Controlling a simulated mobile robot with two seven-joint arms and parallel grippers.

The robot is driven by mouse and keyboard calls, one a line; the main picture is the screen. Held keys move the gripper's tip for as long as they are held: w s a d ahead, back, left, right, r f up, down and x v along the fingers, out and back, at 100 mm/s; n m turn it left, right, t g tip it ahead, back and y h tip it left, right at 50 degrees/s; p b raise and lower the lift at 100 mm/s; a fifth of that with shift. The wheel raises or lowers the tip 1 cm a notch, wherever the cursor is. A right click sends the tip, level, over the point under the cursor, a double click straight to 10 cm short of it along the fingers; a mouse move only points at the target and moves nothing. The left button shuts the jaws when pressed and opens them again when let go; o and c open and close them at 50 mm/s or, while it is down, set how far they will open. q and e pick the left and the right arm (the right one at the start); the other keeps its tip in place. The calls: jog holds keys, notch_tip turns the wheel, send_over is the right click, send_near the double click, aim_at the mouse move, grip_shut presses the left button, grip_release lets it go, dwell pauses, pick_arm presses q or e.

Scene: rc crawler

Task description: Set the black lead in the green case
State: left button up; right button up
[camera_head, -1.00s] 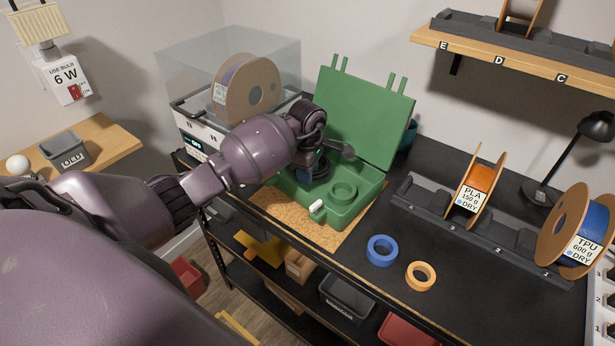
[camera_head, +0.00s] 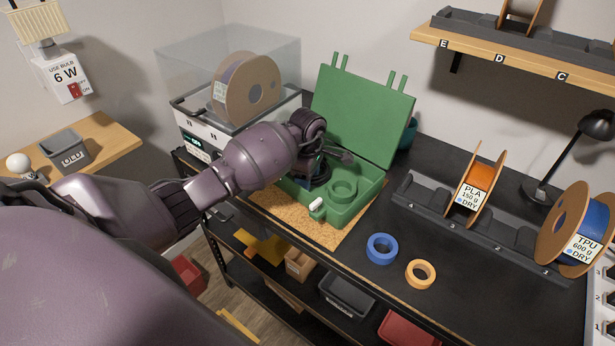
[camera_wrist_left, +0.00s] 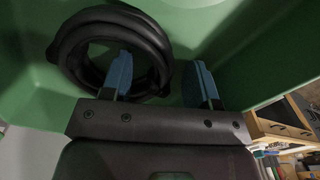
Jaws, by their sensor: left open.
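The green case (camera_head: 362,112) stands open on the bench, its lid raised at the back. The black lead (camera_wrist_left: 72,42) is a thick coil against the green inside of the case in the left wrist view. My left gripper (camera_wrist_left: 160,80) is open there; one blue finger overlaps the coil's opening and the other is to the right of the coil. The coil's right side shows between them, not gripped. In the head view my left arm and wrist hide much of the case's left part, including most of the coil. My right gripper is out of view.
A green ring-shaped holder (camera_head: 343,190) is in the case's right part. A blue tape roll (camera_head: 382,249) and an orange one (camera_head: 421,274) lie in front. A dark spool rack (camera_head: 487,240) is to the right. A printer with a clear cover (camera_head: 195,135) stands left.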

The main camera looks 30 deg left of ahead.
pick_arm(q)
jog(key=shift+r, duration=0.3)
notch_tip(320, 180, up, 12)
jog(key=b, duration=0.2)
jog(key=shift+f, duration=0.15)
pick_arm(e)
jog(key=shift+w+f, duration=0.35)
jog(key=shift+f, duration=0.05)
